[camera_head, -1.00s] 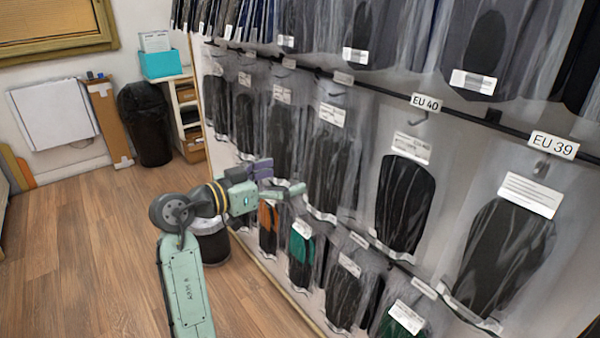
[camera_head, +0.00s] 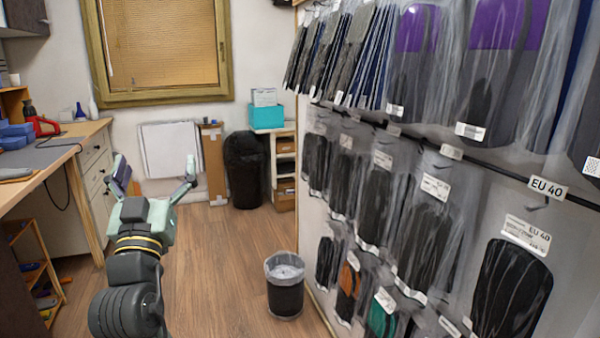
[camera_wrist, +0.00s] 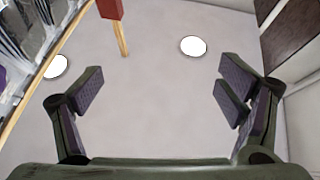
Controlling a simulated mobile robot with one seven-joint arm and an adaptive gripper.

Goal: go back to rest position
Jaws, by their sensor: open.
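My gripper (camera_head: 155,172) is raised over the floor in the head view, left of the hanging insole packs, with its two fingers spread apart. Nothing is between the fingers. In the wrist view, my gripper (camera_wrist: 160,100) also shows wide open and empty, with purple finger pads. That view faces a pale ceiling (camera_wrist: 150,70) with round white lights.
A rack of bagged insoles (camera_head: 420,200) fills the right side. A small bin (camera_head: 285,290) stands on the wood floor beside it. A workbench (camera_head: 70,140) is at the left. A black bin (camera_head: 243,170) and a teal box (camera_head: 266,116) are at the back. Floor between is clear.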

